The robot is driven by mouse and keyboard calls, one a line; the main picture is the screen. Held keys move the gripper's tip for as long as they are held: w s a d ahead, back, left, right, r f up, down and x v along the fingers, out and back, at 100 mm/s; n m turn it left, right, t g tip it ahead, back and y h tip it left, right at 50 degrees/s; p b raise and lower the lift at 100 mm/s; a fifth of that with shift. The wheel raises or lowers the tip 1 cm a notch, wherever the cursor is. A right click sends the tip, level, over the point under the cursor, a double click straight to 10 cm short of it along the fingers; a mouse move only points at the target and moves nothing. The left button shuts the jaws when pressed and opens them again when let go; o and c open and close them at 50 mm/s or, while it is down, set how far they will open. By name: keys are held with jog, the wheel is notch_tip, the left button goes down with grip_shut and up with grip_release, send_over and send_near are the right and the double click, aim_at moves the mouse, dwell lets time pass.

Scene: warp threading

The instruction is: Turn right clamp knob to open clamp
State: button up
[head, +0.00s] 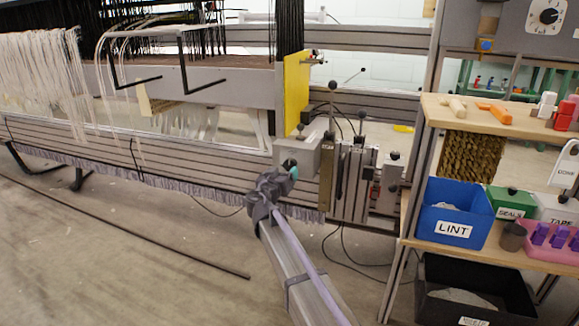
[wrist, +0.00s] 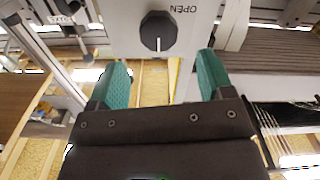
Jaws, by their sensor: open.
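The clamp knob (wrist: 158,31) is black and round, with a white line pointing down in the wrist view. It sits on a pale grey clamp housing (wrist: 118,22), beside the word OPEN, which reads upside down. My gripper (wrist: 163,65) has two teal fingers, spread apart with nothing between them. The knob lies just beyond the fingertips, roughly centred between them, with a visible gap. In the head view, my gripper (head: 290,165) is close to the front of the grey box (head: 297,152) at the loom's right end. The knob cannot be made out there.
A yellow plate (head: 294,88) stands above the box. Upright metal blocks (head: 350,180) with black ball levers are close on its right. Further right is a shelf rack (head: 500,118) with a blue LINT bin (head: 453,208). Pale threads (head: 45,70) hang at left. The floor in front is mostly clear.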

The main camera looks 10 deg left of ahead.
aim_at(289, 165)
jog(key=w, duration=0.7)
jog(key=shift+d, duration=0.4)
jog(key=shift+s, duration=0.1)
jog(key=shift+c, duration=0.2)
jog(key=c, duration=0.9)
